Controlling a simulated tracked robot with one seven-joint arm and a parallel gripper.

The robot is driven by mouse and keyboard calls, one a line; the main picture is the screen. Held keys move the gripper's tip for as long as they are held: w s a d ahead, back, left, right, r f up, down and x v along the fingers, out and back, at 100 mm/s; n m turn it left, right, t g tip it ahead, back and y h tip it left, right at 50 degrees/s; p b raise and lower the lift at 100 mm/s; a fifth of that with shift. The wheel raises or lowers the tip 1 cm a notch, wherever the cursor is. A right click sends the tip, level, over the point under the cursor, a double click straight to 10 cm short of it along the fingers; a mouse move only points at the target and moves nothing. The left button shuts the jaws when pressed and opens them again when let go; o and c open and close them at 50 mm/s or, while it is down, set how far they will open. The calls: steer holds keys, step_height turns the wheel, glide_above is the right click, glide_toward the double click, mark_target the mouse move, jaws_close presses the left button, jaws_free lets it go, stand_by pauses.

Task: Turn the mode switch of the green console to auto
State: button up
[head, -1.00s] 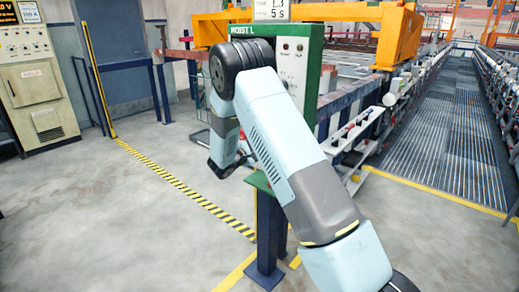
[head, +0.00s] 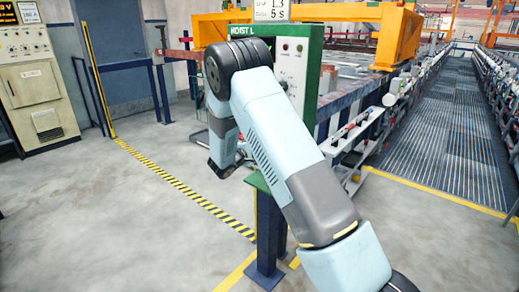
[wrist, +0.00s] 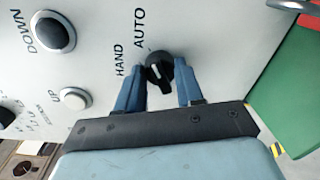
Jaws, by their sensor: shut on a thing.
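The green console (head: 314,70) labelled HOIST stands ahead on a blue post, its pale panel partly covered by my arm in the head view. In the wrist view, the black mode switch (wrist: 158,74) sits on the panel beside the words HAND and AUTO, with a white pointer line on its face. My gripper (wrist: 161,77) has its two blue fingers on either side of this switch, shut on it. I cannot tell exactly which word the pointer faces.
A black DOWN button (wrist: 54,32) and a white UP button (wrist: 75,99) are on the panel left of the fingers. A metal handle (wrist: 293,5) shows at the top right. A rail with white fittings (head: 350,138) stands right of the console; the floor at left is open.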

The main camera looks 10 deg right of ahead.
steer(key=o, duration=0.7)
steer(key=shift+s+d+f, duration=0.15)
steer(key=shift+s+f, duration=0.05)
steer(key=shift+f, duration=0.05)
steer(key=o, duration=0.3)
steer(key=shift+w+r, duration=0.1)
steer(key=shift+r, duration=0.05)
steer(key=shift+o, duration=0.2)
steer(key=v, duration=1.4)
steer(key=s+d+r+m+g+y, duration=0.4)
steer(key=s+d+r+m+g, duration=0.35)
steer(key=s+d+r, duration=0.85)
steer(key=s+a+r+m+t+y, duration=0.1)
steer(key=s+r+y, duration=0.1)
steer(key=s, duration=0.6)
steer(key=s+a+r+m+t+y, duration=0.1)
steer(key=s+a+r+y, duration=0.1)
steer(key=s+y, duration=0.3)
steer(key=s+a+r+m+t+y, duration=0.1)
steer(key=s+r+y, duration=0.2)
steer(key=s, duration=0.9)
steer(key=shift+a, duration=0.3)
